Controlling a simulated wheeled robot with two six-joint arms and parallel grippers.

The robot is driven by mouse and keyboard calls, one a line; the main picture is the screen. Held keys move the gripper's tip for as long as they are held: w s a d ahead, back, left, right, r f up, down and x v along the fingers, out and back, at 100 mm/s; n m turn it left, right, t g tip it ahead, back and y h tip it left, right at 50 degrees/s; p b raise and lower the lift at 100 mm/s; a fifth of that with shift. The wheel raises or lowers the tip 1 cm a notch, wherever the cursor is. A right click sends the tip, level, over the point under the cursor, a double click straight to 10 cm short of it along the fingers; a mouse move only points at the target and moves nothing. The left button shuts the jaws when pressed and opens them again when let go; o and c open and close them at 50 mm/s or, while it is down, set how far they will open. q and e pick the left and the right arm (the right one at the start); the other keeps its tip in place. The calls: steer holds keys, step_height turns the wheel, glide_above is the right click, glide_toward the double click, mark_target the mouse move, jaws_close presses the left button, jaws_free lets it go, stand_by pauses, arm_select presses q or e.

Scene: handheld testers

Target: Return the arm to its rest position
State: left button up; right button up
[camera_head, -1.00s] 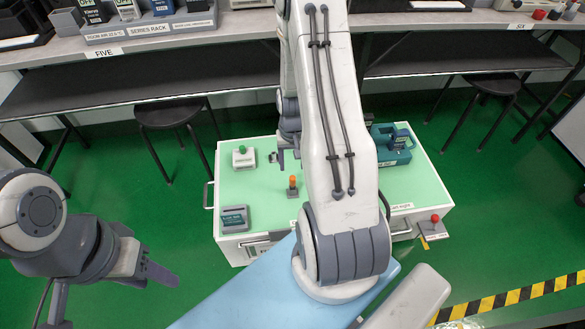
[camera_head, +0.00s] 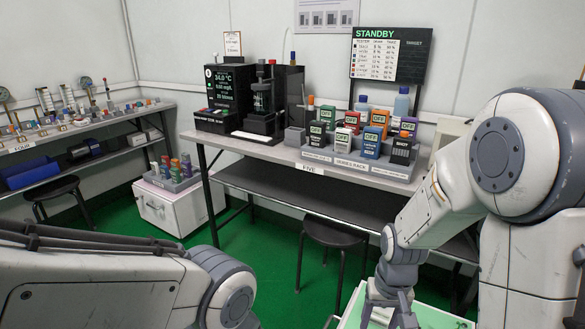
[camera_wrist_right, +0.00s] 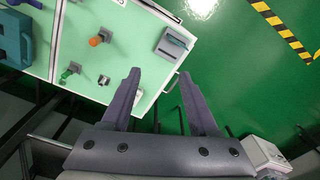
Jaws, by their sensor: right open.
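My right arm shows at the right of the head view, bent downward, with its gripper (camera_head: 390,312) at the bottom edge above the pale green top of a white cabinet (camera_head: 432,316). In the right wrist view the right gripper (camera_wrist_right: 160,78) has its two grey fingers spread apart with nothing between them. The cabinet top (camera_wrist_right: 128,56) lies beyond the fingers, its edge near them. My left arm (camera_head: 105,290) crosses the lower left of the head view; its gripper is out of frame.
On the cabinet are a grey tester (camera_wrist_right: 174,42), an orange-topped part (camera_wrist_right: 98,39), a green-topped part (camera_wrist_right: 68,74) and a teal device (camera_wrist_right: 14,40). Bench FIVE (camera_head: 345,183) holds a tester rack (camera_head: 368,165). A black stool (camera_head: 331,234) stands before it. Green floor (camera_wrist_right: 225,60) lies beside the cabinet.

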steer(key=s+a+r+n, duration=0.4)
steer(key=s+a+r, duration=0.1)
steer(key=s+a, duration=0.25)
steer(key=s+a+r+n, duration=0.5)
steer(key=s+a, duration=0.2)
steer(key=s, duration=0.2)
step_height(320, 180, up, 30)
steer(key=p, duration=2.9)
steer(key=shift+f+y+p, duration=0.15)
steer(key=shift+y+p, duration=0.25)
steer(key=shift+s, duration=0.1)
